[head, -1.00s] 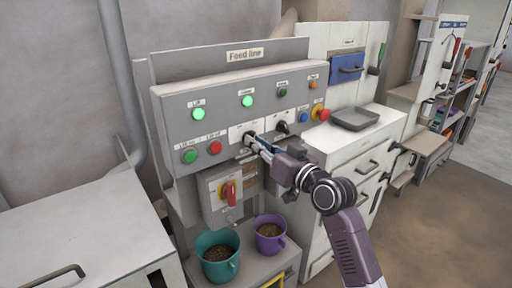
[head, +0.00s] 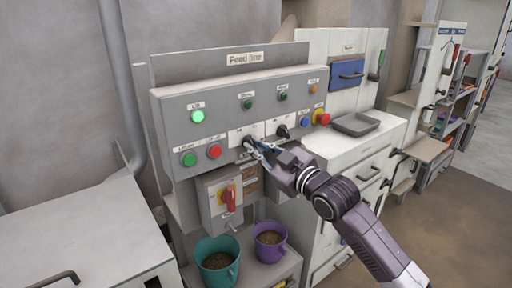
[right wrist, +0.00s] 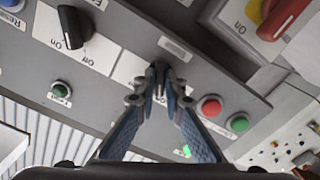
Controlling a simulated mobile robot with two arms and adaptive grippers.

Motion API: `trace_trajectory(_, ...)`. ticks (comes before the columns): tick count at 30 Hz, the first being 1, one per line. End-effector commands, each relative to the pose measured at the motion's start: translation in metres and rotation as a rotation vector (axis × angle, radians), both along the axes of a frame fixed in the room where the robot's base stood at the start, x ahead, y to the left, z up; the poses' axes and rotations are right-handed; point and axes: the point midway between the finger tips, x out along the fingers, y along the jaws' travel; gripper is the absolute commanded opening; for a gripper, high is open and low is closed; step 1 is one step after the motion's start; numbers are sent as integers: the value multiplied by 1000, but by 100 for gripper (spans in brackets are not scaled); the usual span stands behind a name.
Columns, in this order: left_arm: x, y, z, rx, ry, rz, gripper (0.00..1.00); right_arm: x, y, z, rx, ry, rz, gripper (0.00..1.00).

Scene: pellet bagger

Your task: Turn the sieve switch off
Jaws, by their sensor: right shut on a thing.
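The grey Feed line panel (head: 165,120) carries two black rotary switches. My right gripper (head: 254,147) is at the left one (head: 247,141), with its fingers closed around the knob. In the right wrist view, the fingertips (right wrist: 160,92) hold the small dark knob (right wrist: 158,72) from both sides, and they hide part of it. The right switch (head: 282,131) stands free; it also shows in the right wrist view (right wrist: 72,27), with Off and On marks beside it. The lamp (head: 247,104) above the held switch is dark. The left lamp (head: 198,116) is lit green. My left gripper is not in view.
Green (head: 190,159) and red (head: 214,152) buttons sit left of the held switch. A red rotary handle (head: 230,198) is below it. A red mushroom button (head: 322,118) is at the right. Teal (head: 218,260) and purple (head: 270,241) buckets stand below.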

Motion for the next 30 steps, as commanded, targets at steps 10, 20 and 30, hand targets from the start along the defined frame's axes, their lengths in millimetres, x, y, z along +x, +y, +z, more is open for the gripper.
trace_trajectory(10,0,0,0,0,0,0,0,0,0,0,-34,-23,0,0)
trace_trajectory(20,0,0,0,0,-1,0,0,0,0,0,-34,-23,0,16)
trace_trajectory(30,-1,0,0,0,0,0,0,0,0,0,-32,-24,0,27)
